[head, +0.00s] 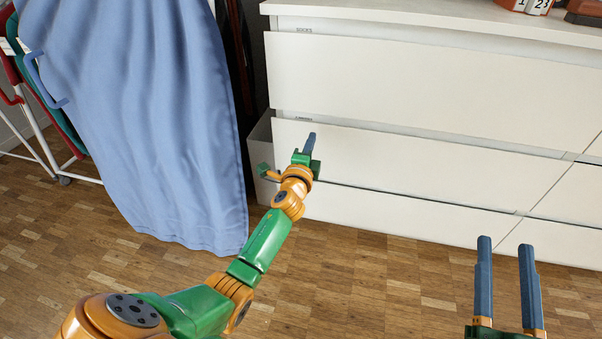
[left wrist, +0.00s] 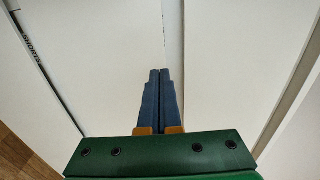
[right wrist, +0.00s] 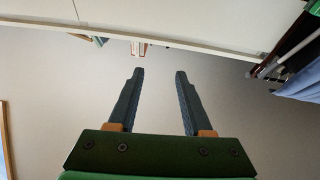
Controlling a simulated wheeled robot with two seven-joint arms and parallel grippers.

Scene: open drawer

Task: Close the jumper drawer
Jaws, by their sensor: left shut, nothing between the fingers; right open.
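A white dresser drawer in the middle row (head: 430,155) stands pulled out, with a gap above its front and its grey side showing at the left. A small label on the strip above it is too small to read, so I cannot confirm it is the jumper drawer. My left gripper (head: 311,136) is shut and empty at the left part of this drawer front. In the left wrist view its closed fingers (left wrist: 160,72) point at white fronts; I cannot tell whether they touch. My right gripper (head: 505,242) is open and empty, low at the right, apart from the dresser.
The upper drawer (head: 430,85) and lower drawer (head: 400,212) are white. A label reading "SHORTS" (left wrist: 32,50) shows in the left wrist view. A blue cloth (head: 160,120) hangs left of the dresser, beside folded chairs (head: 40,95). The wooden floor (head: 370,290) in front is clear.

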